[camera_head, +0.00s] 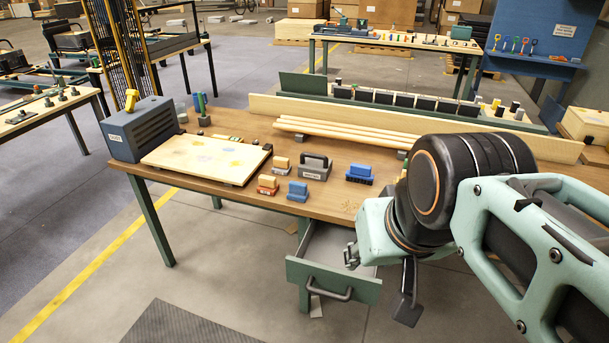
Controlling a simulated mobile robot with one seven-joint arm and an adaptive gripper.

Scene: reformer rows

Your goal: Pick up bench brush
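Several small handled blocks stand on the wooden bench top, and I cannot tell for sure which is the bench brush. My gripper (379,274) hangs in front of the bench, right of the drawer and below these blocks in the picture. Its fingers look apart, with nothing seen between them. My arm hides part of the bench's right side.
An open green drawer (334,280) juts from the bench front. A pale board (206,158) and a blue-grey box (141,128) occupy the bench's left.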

